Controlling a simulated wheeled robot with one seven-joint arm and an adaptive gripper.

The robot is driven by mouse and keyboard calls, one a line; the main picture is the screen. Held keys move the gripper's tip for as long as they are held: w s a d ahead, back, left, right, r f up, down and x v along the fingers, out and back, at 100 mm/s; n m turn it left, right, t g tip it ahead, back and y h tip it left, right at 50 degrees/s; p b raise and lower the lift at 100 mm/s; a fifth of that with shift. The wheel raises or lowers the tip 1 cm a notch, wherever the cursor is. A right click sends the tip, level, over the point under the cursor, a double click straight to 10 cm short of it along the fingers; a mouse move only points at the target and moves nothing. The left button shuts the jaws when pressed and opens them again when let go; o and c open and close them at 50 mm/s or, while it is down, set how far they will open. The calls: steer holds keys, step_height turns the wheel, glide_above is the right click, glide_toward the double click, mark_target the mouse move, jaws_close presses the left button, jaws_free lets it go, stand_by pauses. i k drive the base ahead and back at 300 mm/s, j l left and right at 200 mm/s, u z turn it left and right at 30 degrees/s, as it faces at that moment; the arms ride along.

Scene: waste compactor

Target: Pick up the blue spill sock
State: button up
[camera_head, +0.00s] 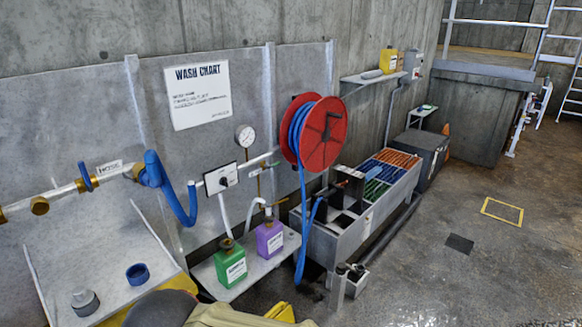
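Nothing in the camera_head view can be surely told as the blue spill sock. Small blue items (374,171) lie in a compartment of the long grey bin (352,226) at centre right, too small to make out. Green items (376,190) and orange items (402,158) lie in neighbouring compartments. The bin's near compartments look dark, and a grey-blue piece (350,172) sits above its back edge.
A red reel (325,134) with a blue hose hangs left of the bin. A shelf (245,275) holds a green jug (231,264) and a purple jug (269,238). The floor (450,285) to the right is mostly clear.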

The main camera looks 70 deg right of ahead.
mark_target(376, 171)
steer(key=z, duration=3)
steer(key=i+l+z, duration=0.25)
steer(key=i, duration=0.15)
steer(key=i+z, duration=0.35)
steer(key=i, duration=1.75)
steer(key=i+u, duration=0.1)
steer(key=i, duration=2)
steer(key=i+l+u, duration=0.15)
steer(key=i+u, duration=0.3)
steer(key=i+l+u, duration=0.45)
steer(key=i, duration=0.15)
steer(key=i+l+u, duration=0.45)
steer(key=k+j, duration=0.15)
steer(key=j+u, duration=0.05)
steer(key=j, duration=0.05)
